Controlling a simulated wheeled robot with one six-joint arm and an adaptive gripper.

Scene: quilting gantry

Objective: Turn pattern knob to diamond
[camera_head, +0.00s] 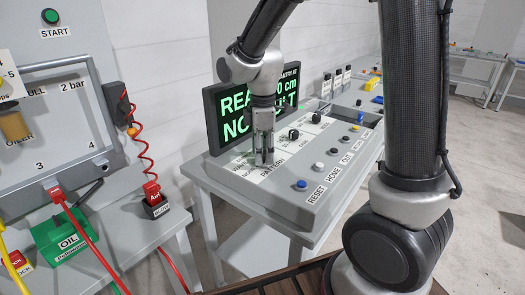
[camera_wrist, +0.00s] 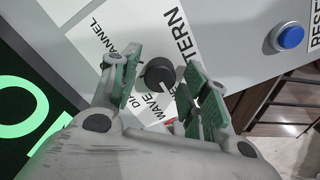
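In the head view my gripper (camera_head: 264,158) points down over the console's near left part and hides the knob.
The console (camera_head: 335,185) also carries a blue button (camera_head: 301,184), more buttons and black knobs to the right. A screen (camera_head: 228,115) with green text stands close behind my gripper. A cabinet (camera_head: 55,130) with a red coiled cord stands at left.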

